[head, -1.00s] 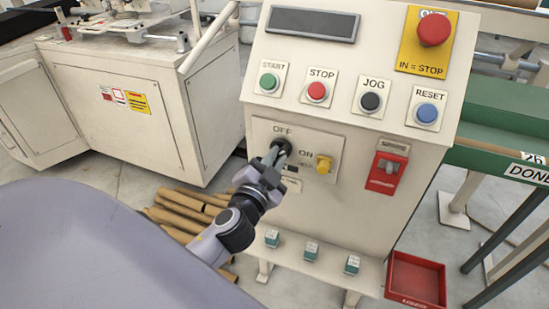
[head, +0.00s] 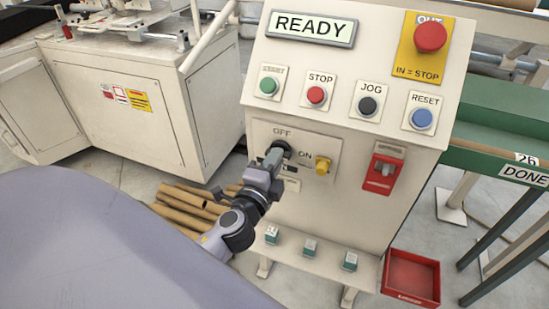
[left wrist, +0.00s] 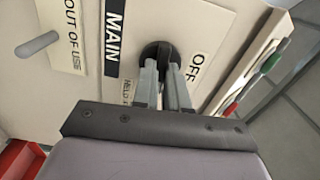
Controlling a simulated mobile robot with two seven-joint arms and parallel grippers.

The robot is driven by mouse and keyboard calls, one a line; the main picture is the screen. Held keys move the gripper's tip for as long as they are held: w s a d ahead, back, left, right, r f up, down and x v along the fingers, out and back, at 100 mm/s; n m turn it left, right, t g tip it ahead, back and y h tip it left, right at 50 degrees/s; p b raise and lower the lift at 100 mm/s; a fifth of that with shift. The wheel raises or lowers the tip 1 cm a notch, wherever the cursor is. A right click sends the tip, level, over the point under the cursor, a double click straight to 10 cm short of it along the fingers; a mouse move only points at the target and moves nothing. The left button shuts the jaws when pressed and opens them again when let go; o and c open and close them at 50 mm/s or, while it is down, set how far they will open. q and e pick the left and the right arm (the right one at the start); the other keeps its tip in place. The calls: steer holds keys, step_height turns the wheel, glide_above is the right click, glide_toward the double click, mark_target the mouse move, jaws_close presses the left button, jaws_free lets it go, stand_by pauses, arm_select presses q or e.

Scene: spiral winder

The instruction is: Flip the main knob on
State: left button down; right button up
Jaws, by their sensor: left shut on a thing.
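The display (head: 312,28) at the panel's top reads READY. My right gripper is not in view.
Above are the green start (head: 268,87), red stop (head: 317,96), black jog and blue reset buttons. A red emergency button (head: 430,37) is at the top right. Cardboard tubes (head: 187,203) lie on the floor.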

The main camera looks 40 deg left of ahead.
arm_select(q)
steer(key=shift+m, duration=0.6)
steer(key=c, duration=1.2)
jaws_free()
steer(key=shift+o, duration=0.2)
steer(key=b+v, duration=0.1)
steer(key=v, duration=0.6)
steer(key=shift+s, duration=0.1)
